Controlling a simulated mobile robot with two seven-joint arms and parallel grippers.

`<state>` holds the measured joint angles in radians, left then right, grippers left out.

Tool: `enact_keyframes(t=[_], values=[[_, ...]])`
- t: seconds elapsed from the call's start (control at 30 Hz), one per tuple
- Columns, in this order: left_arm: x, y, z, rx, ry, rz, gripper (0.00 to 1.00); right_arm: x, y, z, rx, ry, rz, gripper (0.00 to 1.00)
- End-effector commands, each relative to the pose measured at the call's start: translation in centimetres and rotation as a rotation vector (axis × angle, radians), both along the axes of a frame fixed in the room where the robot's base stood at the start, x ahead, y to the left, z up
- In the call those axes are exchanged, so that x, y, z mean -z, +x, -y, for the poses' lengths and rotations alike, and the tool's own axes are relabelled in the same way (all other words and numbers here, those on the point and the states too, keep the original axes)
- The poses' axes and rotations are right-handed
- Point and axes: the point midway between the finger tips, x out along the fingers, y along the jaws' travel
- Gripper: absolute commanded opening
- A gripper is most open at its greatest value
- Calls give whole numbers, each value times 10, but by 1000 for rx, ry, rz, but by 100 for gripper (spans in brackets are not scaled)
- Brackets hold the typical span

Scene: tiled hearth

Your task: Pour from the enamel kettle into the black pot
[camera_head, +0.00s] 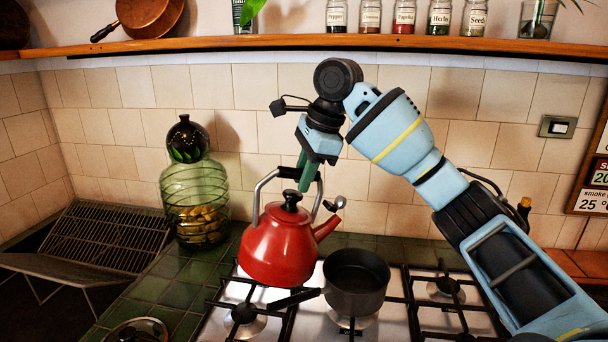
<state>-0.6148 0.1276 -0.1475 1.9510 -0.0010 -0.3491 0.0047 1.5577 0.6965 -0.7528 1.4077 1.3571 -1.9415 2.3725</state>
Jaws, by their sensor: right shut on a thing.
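The red enamel kettle (277,250) has a black lid knob and a metal handle with a black grip. My right gripper (307,178) comes down from above and is shut on the kettle's handle. The kettle looks roughly upright, with its spout pointing right, toward the black pot. Whether its base is clear of the hob is hard to tell. The black pot (357,283) sits on the hob just right of the kettle, its handle pointing left and passing in front of the kettle. The pot's inside looks dark. My left gripper is not in view.
The gas hob (388,320) has black grates. A green glass jar (194,205) stands behind left on green tiles, near a wire rack (105,240). A glass lid (137,330) lies front left. A wooden shelf (300,43) with spice jars runs above my arm.

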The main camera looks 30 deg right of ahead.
Motion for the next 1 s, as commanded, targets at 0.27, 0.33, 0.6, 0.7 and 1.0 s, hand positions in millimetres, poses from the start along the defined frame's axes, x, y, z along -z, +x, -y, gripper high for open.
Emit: enact_keyframes(t=[0.27,0.33,0.6,0.7,1.0], values=[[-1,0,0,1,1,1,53,-4,0,0,0,5,8,0],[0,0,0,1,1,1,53,-3,0,0,0,4,8,0],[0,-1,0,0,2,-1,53,11,-1,0,0,4,7,0],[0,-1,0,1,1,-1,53,18,-1,0,0,4,7,0],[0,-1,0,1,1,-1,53,35,-1,4,4,22,12,0]])
